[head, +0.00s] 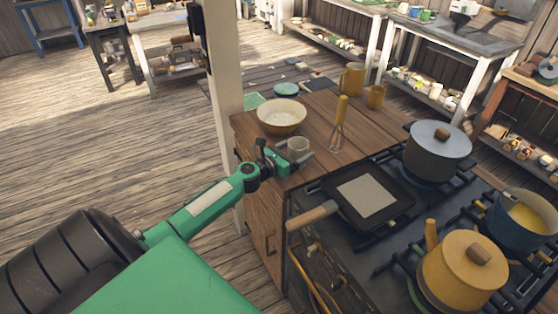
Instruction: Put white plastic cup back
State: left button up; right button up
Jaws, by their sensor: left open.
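A small whitish cup (298,145) stands upright on the wooden counter (312,113), near its left edge. My left gripper (292,157) reaches in from the left, low over the counter edge, with its fingers open right at the cup. The fingers overlap the cup's lower part in this view. I cannot tell whether they touch it. My right gripper is not in view.
A cream bowl (281,117) stands behind the cup, and an upright whisk (338,128) stands to its right. A pan (367,195), a grey pot (437,150) and a yellow pot (461,270) are on the stove. A wooden post (222,90) rises left of the counter.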

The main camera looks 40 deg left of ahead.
aim_at(291, 154)
pick_arm(q)
jog(key=s, duration=0.2)
jog(key=s+a+b, duration=0.1)
jog(key=s, duration=0.4)
jog(key=shift+s+a+f, duration=0.1)
jog(key=shift+s+a, duration=0.1)
jog(key=shift+s, duration=0.15)
jog(key=shift+s+a, duration=0.2)
jog(key=shift+s, duration=0.7)
